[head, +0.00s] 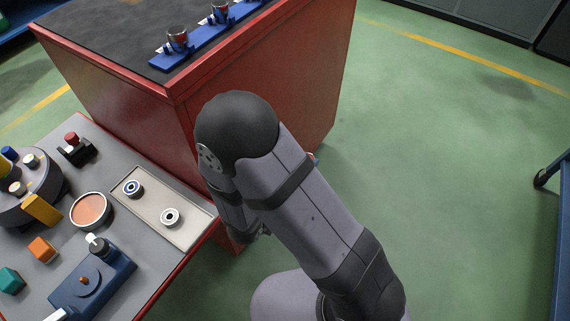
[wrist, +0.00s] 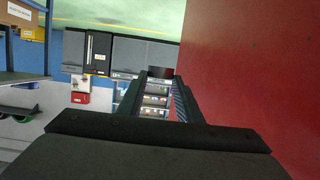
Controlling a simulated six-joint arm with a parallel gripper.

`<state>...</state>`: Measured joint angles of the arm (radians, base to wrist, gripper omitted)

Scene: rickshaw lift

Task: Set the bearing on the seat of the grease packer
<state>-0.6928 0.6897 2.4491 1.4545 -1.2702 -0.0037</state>
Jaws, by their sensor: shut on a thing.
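A red cabinet (head: 270,95) stands behind the bench, its red side close on the right in the wrist view (wrist: 250,60). A round dish (head: 90,210), a dark turntable (head: 30,195) and coloured blocks crowd the bench.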

